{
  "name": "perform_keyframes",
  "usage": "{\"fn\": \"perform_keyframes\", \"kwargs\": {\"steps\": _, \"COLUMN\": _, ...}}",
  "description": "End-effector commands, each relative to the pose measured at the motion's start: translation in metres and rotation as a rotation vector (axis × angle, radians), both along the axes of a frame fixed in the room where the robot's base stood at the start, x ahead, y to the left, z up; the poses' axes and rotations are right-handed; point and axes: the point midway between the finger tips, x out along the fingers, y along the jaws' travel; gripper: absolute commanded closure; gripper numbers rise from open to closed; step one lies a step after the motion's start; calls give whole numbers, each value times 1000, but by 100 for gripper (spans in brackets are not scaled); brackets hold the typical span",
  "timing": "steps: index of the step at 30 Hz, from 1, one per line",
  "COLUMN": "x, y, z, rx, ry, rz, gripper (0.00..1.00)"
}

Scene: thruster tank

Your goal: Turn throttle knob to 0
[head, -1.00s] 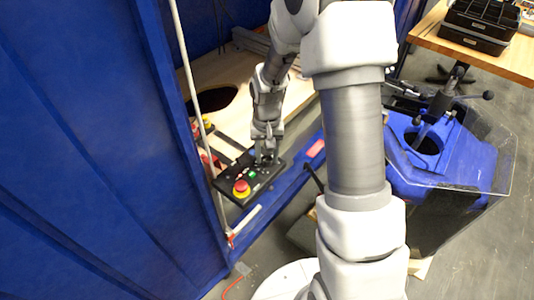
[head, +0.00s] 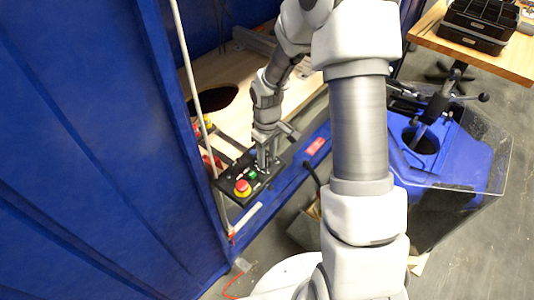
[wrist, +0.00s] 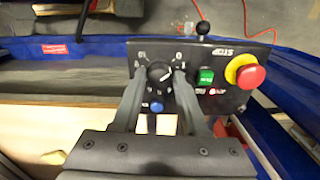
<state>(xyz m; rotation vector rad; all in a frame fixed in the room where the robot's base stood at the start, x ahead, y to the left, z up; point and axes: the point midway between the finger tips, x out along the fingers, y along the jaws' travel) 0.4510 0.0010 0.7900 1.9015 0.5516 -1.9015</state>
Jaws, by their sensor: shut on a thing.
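The black control panel (head: 236,189) sits at the edge of the blue tank frame. In the wrist view the panel (wrist: 237,49) carries a round black throttle knob (wrist: 158,72) with a white pointer mark. Printed "10" is at its upper left and "0" at its upper right. My gripper (wrist: 159,78) is shut on the knob, one finger on each side; it also shows in the head view (head: 266,163). The pointer's exact reading is hard to tell. The fingers hide the knob's sides.
Beside the knob are a green button (wrist: 206,76), a red emergency stop (wrist: 250,76) on yellow, a small black lever (wrist: 202,28) and a blue button (wrist: 156,107). A white pole (head: 200,120) and blue curtain (head: 90,150) stand at left in the head view.

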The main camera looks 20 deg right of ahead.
Motion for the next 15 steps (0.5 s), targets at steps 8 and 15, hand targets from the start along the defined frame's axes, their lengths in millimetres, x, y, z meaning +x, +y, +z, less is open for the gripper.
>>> {"fn": "perform_keyframes", "kwargs": {"steps": 8, "x": 0, "y": 0, "z": 0, "rx": -1, "ry": 1, "rz": 71, "gripper": 100}}
{"fn": "perform_keyframes", "kwargs": {"steps": 15, "x": 0, "y": 0, "z": 0, "rx": -1, "ry": 1, "rz": 82, "gripper": 100}}
